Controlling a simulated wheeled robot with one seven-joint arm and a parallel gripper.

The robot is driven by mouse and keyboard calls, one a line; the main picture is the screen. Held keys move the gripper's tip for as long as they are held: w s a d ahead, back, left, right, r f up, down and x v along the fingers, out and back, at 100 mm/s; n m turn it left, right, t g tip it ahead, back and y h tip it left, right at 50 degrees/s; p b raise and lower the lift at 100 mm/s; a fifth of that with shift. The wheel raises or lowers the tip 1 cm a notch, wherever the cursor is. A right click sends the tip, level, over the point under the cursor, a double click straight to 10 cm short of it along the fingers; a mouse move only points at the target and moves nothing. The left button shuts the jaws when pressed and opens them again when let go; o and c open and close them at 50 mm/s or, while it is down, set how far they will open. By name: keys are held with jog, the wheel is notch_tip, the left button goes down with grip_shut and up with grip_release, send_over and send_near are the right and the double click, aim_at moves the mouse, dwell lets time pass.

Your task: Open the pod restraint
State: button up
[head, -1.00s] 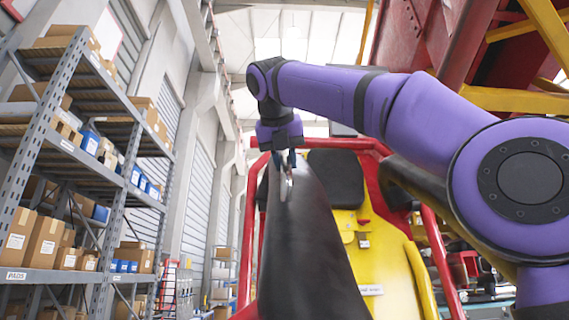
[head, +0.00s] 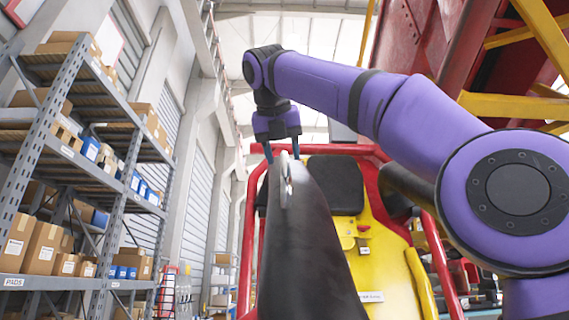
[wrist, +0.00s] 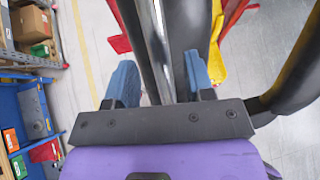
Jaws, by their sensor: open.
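The pod restraint (head: 308,245) is a long black padded bar that rises from the bottom of the head view, in front of the yellow and red pod (head: 377,265). A small metal fitting (head: 286,182) sits near its upper end. My gripper (head: 282,155) is open at that upper end, with one finger on each side of it. In the wrist view, the black bar with its shiny metal strip (wrist: 155,45) runs between the blue fingers of my gripper (wrist: 160,80). I cannot tell whether either finger touches it.
A second black padded bar (wrist: 295,65) is close on the right in the wrist view. Red tubes (head: 247,240) frame the pod. Red and yellow steelwork (head: 500,60) stands at upper right. Grey shelving (head: 112,215) with boxes stands at left.

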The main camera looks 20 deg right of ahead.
jog(key=s+a, duration=0.7)
jog(key=s, duration=0.4)
jog(key=shift+r, duration=0.35)
jog(key=shift+c, duration=0.5)
